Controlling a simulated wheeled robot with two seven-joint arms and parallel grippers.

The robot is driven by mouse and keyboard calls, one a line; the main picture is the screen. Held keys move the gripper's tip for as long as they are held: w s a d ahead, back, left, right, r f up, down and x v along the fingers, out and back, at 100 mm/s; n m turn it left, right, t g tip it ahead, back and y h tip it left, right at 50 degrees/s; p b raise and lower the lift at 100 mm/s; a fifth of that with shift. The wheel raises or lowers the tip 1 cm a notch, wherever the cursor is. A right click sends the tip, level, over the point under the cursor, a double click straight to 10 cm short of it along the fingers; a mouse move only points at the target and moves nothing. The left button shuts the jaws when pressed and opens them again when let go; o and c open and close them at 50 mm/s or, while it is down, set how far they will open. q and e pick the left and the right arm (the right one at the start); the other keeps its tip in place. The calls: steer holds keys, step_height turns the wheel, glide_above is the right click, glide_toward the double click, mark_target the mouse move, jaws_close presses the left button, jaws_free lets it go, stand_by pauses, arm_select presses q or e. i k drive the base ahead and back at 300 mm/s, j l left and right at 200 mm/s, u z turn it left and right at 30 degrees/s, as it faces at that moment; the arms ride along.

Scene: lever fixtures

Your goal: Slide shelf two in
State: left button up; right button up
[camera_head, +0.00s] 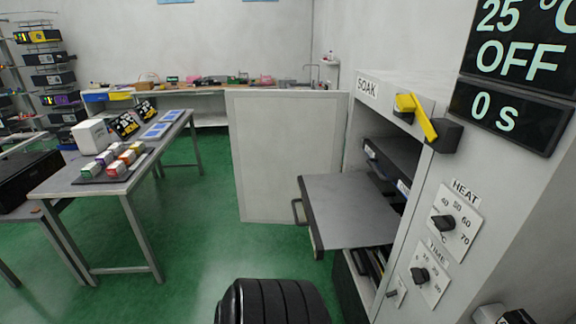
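A grey shelf (352,212) sticks far out of the open white cabinet (392,277), with a dark handle (297,211) on its front edge. Its top looks bare. Another dark shelf (395,157) sits above it inside the cabinet, and darker shelf edges (372,262) show below it. Small labels mark some shelves, but I cannot read their numbers. The cabinet door (285,150) stands wide open to the left. Neither of my grippers shows. A black ribbed part of my own body is at the bottom centre.
A yellow lever (424,121) sits on the cabinet's upper front. HEAT (443,223) and TIME (420,275) knobs are below it. The display (526,50) reads 25 °C, OFF and 0 s. A table (60,183) with small boxes stands left. Green floor lies clear between.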

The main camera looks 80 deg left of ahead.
mark_target(342, 211)
steer(key=j+u, duration=0.15)
steer(key=u, duration=2.2)
